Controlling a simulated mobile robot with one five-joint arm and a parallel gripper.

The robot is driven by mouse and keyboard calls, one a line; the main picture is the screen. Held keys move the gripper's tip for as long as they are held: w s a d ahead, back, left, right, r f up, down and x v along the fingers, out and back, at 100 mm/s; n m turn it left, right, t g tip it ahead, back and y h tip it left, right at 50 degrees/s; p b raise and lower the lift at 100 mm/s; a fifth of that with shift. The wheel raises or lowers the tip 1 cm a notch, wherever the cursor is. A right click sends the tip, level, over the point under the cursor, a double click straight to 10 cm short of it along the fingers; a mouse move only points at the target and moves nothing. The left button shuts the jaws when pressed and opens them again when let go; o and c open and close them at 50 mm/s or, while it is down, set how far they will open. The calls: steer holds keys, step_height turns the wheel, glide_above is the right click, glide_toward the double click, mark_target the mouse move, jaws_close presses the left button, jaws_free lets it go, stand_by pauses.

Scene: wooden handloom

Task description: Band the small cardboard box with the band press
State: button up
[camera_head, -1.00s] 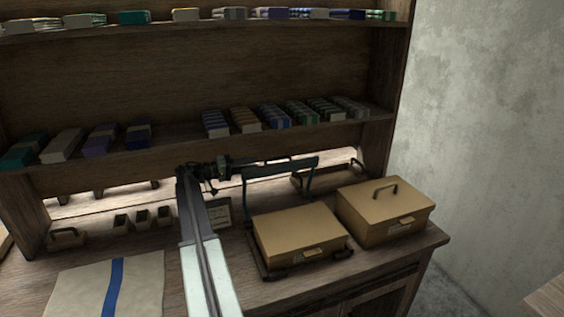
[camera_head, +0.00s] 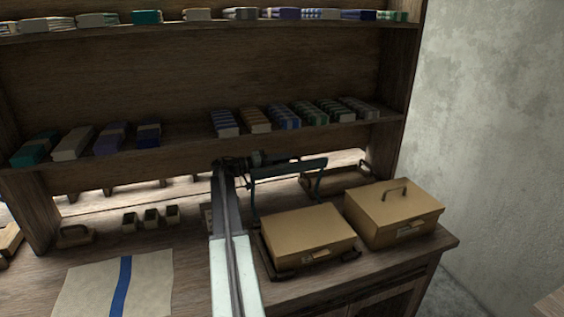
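A tan cardboard box (camera_head: 305,232) without a handle lies on the dark base of the band press (camera_head: 262,258), at the right of the bench. The press has a dark teal lever frame (camera_head: 292,169) raised upright behind the box, with its crossbar above the box top. My arm reaches in from the bottom, left of the press. My gripper (camera_head: 262,159) is dark and small, level with the crossbar near its left end. I cannot tell whether it touches the bar, and its fingers are too dark to read.
A larger tan box (camera_head: 394,211) with a top handle stands close to the right of the press. A cream cloth with a blue stripe (camera_head: 118,287) lies at the left. Small dark holders (camera_head: 151,219) stand behind it. Shelves with folded cloth (camera_head: 283,116) hang above.

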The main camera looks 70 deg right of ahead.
jaws_close()
stand_by(1.2)
